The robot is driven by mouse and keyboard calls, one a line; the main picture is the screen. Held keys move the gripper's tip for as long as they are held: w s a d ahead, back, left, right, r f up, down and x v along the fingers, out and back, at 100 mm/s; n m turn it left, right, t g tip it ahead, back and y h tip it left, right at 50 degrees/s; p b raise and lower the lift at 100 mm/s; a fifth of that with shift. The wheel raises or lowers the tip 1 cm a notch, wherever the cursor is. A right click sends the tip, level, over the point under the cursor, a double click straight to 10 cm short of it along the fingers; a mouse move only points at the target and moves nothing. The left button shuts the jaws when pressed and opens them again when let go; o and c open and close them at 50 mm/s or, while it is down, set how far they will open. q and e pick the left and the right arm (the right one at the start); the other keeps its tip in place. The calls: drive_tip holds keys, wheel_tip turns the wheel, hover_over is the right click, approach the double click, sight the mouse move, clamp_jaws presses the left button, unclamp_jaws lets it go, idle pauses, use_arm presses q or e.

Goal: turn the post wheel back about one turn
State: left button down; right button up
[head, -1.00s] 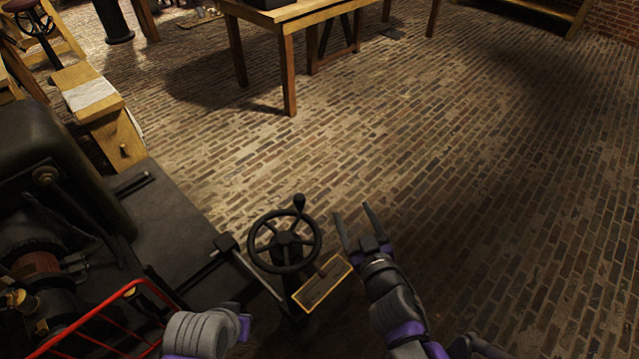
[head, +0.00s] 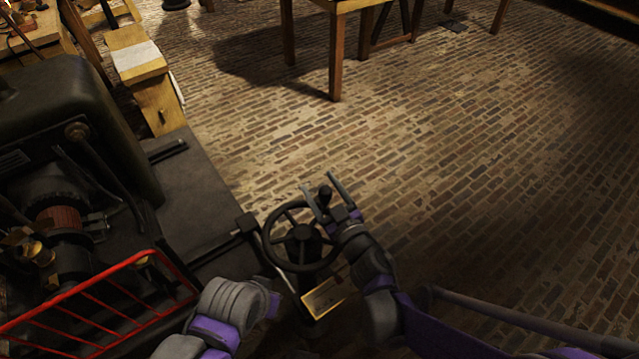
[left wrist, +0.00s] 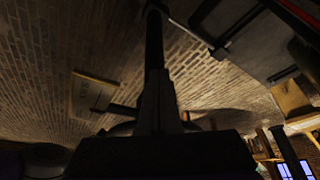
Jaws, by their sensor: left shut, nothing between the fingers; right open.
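The post wheel (head: 304,234) is a dark spoked handwheel on a post, with an upright knob (head: 325,192) on its rim at the far side. My right gripper (head: 319,183) is open, its two fingers on either side of the knob; I cannot tell if they touch it. My left arm (head: 232,302) comes in at the lower left of the wheel, its fingers unclear in the head view. In the dark left wrist view my left gripper (left wrist: 154,20) is shut and empty.
A brass-edged plate (head: 325,297) is beside the post and also shows in the left wrist view (left wrist: 92,95). A dark machine (head: 75,130) with a red guard rail (head: 100,305) stands at the left. A wooden table (head: 337,60) is beyond. The brick floor at right is clear.

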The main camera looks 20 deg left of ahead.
drive_tip(key=shift+w+a, duration=0.35)
drive_tip(key=shift+w, duration=0.05)
clamp_jaws()
idle(1.3)
